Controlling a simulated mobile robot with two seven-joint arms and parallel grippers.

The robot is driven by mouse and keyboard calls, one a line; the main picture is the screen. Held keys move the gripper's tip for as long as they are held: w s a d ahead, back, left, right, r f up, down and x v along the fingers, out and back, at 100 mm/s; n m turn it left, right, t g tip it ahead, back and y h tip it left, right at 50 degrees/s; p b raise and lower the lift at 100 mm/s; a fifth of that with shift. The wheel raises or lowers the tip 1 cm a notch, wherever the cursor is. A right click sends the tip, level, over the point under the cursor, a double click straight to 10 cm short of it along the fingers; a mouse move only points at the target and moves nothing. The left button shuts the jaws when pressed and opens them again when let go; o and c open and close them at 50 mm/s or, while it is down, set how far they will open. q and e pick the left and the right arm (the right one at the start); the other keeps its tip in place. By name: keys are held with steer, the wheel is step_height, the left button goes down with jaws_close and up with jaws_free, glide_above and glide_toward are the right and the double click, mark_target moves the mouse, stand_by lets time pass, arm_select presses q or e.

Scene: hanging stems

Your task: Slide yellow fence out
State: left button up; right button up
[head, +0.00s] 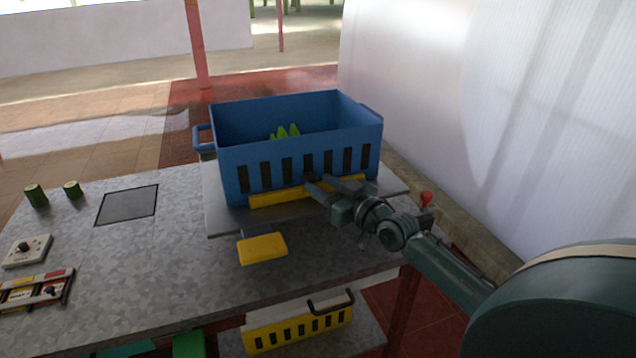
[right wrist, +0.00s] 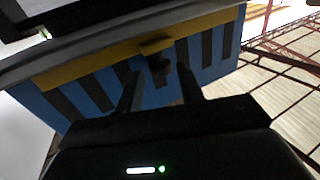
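The yellow fence (head: 275,199) is a low yellow bar along the front foot of the blue crate (head: 232,172), on a grey raised plate (head: 222,222). In the right wrist view the yellow fence (right wrist: 95,66) runs along the crate's slotted side, with a small yellow tab near the middle. My right gripper (head: 318,184) is at the front of the crate, close to the fence. In the right wrist view its two fingers (right wrist: 158,88) stand apart, with a dark piece beyond or between them; I cannot tell whether they touch anything. My left gripper is not in view.
A yellow pad (head: 262,248) sticks out in front of the plate. Green produce (head: 285,131) lies in the crate. A yellow slotted crate (head: 290,331) stands on the lower shelf. Cut green pieces (head: 36,196) and a control box (head: 27,250) are at left. A pale wall (head: 480,110) bounds the right.

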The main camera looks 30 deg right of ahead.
steer(key=shift+w+a, duration=0.2)
steer(key=shift+w, duration=0.75)
steer(key=shift+c, duration=0.6)
jaws_close()
